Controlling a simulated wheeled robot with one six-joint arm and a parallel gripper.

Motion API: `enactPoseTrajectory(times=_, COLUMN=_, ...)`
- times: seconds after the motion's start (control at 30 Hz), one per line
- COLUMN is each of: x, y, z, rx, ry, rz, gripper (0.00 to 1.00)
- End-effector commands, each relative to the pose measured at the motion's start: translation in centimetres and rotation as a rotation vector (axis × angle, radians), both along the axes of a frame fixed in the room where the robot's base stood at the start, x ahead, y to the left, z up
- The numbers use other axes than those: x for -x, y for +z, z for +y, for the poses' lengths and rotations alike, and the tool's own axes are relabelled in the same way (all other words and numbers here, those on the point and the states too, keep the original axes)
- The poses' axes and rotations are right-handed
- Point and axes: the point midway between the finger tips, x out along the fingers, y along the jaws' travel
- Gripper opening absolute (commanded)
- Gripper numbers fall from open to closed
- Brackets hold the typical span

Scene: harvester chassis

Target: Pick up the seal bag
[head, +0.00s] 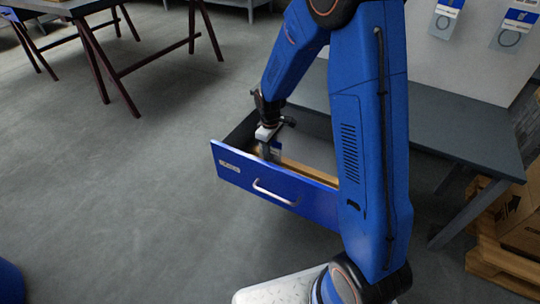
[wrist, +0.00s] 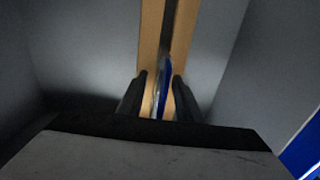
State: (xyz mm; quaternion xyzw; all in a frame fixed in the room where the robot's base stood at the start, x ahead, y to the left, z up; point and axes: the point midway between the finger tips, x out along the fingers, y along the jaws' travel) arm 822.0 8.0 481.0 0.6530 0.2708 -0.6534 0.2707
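The seal bag (wrist: 164,90) is a thin blue and clear packet, seen nearly edge-on in the wrist view. It stands upright in the open blue drawer (head: 236,167), beside a wooden strip (wrist: 151,40). My gripper (wrist: 159,80) reaches down into the drawer with one finger on each side of the bag. The fingers are apart, and wood shows between the left finger and the bag. In the head view my gripper (head: 270,148) is low inside the drawer, near its front panel. The bag's lower part is hard to make out.
Grey drawer walls (wrist: 75,50) stand on both sides of my gripper. The grey workbench (head: 455,125) is above the drawer at the right. Similar bags (head: 515,27) hang on the back board. Cardboard boxes (head: 520,225) sit on a pallet at the right.

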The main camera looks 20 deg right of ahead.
Motion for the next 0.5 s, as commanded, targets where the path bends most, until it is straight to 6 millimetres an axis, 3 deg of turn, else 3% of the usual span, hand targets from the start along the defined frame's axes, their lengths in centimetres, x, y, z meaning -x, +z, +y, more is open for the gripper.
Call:
enactPoseTrajectory(times=0.27, x=-0.01, y=-0.38, z=0.00, rx=0.000, ry=0.000, rz=-0.001, gripper=0.32)
enactPoseTrajectory(times=0.3, x=-0.02, y=-0.38, z=-0.01, rx=0.000, ry=0.000, rz=-0.001, gripper=0.30)
enactPoseTrajectory(times=0.43, x=-0.02, y=-0.37, z=-0.01, rx=0.000, ry=0.000, rz=-0.001, gripper=0.00)
enactPoseTrajectory(times=0.5, x=-0.02, y=-0.36, z=-0.01, rx=0.000, ry=0.000, rz=-0.001, gripper=0.00)
